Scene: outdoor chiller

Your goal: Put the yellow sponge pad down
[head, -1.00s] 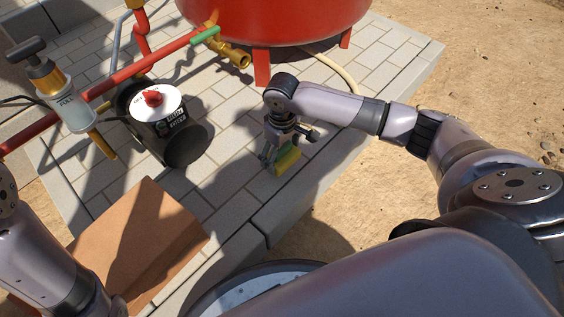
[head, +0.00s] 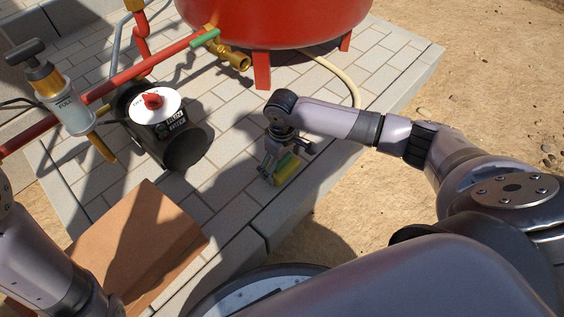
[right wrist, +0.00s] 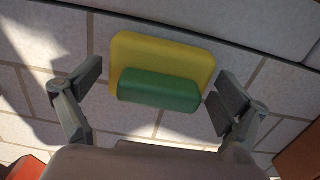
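The yellow sponge pad (head: 289,169) has a green block on one face. It lies on the grey paving near the slab's front edge, below my right gripper (head: 280,166). In the right wrist view the sponge pad (right wrist: 165,50) sits between the two fingers of my right gripper (right wrist: 157,97). The fingers are spread wide, with a gap on the left side; on the right the gap is small and contact is hard to judge. My left arm shows at the lower left of the head view, but its gripper is not visible.
A black device with a red knob (head: 153,101) stands left of the sponge. A red tank (head: 275,20) stands behind, with a cream hose (head: 340,72). A brown box (head: 135,240) is at the lower left. Red pipe (head: 120,90) crosses the left. Paving around the sponge is clear.

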